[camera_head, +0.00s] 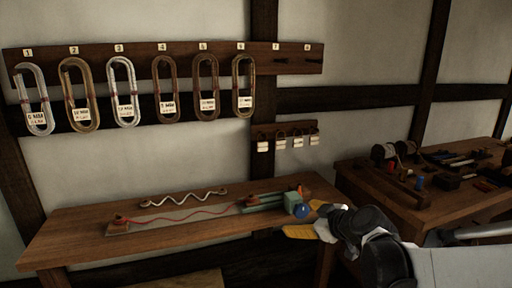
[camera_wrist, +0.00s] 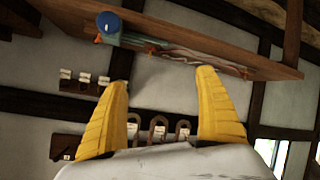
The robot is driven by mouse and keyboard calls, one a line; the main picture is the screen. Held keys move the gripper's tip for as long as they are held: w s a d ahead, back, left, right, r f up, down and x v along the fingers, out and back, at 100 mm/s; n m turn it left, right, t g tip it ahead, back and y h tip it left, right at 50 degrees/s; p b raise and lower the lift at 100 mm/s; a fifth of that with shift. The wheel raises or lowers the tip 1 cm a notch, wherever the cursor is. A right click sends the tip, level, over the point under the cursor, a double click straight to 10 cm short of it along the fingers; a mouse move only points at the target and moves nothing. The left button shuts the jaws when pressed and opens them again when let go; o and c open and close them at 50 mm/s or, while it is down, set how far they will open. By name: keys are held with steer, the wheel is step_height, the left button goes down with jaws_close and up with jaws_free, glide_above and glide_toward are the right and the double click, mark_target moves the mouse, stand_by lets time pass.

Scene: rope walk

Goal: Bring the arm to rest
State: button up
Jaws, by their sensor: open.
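My gripper (camera_head: 300,219) is at the right front of the wooden bench (camera_head: 70,240) in the head view, beside the bench's right end. In the wrist view its two yellow fingers are spread wide, with nothing between the tips (camera_wrist: 162,78). My arm reaches in from the lower right of the head view. A blue ball-shaped knob (camera_head: 301,210) sits on the bench device close to the fingers; whether they touch cannot be told.
A red cord (camera_head: 185,215) and a pale twisted rope (camera_head: 180,199) lie on the bench. Several looped rope hanks hang on a numbered wall rack (camera_head: 140,55). A small hook rack (camera_head: 285,130) hangs below. A second table (camera_head: 400,190) with tools stands right.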

steer(key=s+d+m+g+h, duration=0.1)
steer(key=s+d+m+h, duration=0.1)
steer(key=s, duration=0.7)
steer(key=s+d+f+m+g+h, duration=0.1)
steer(key=s+m, duration=0.3)
steer(key=s, duration=0.5)
steer(key=s+d+f+m+g+h, duration=0.1)
steer(key=s+d+m+g+h, duration=0.1)
steer(key=s, duration=0.8)
steer(key=shift+d+f+m+h, duration=0.25)
steer(key=shift+d+m+h, duration=0.05)
steer(key=shift+m, duration=0.6)
